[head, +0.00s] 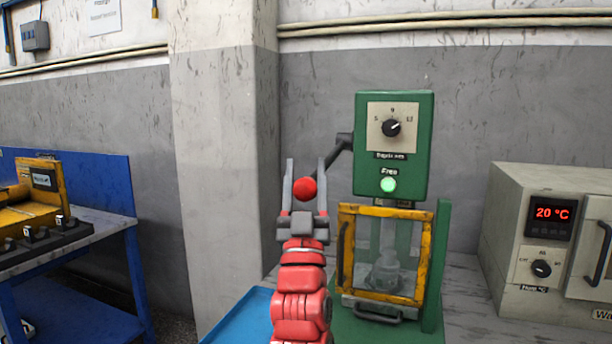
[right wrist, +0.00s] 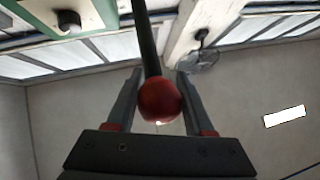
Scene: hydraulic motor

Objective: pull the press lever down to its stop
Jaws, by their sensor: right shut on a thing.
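The press (head: 366,145) is a green machine with a dial, a lit green lamp under the word "Free", and a yellow-framed guard door (head: 345,290) that stands closed. Its dark lever (head: 337,153) leaves the left side of the head and slopes down to the left. The lever ends in a red ball knob (head: 305,189). My right gripper (head: 304,176) has its two fingers on either side of the knob and is shut on it. The right wrist view shows the red knob (right wrist: 160,100) between the fingers, with the lever rod (right wrist: 145,40) running up from it. My left gripper is not in view.
A grey oven (head: 510,245) reading 20 °C stands on the bench at the right. A blue tray (head: 238,318) lies left of the press. A blue workbench (head: 90,240) with yellow equipment is at the far left. A pillar (head: 222,150) stands behind.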

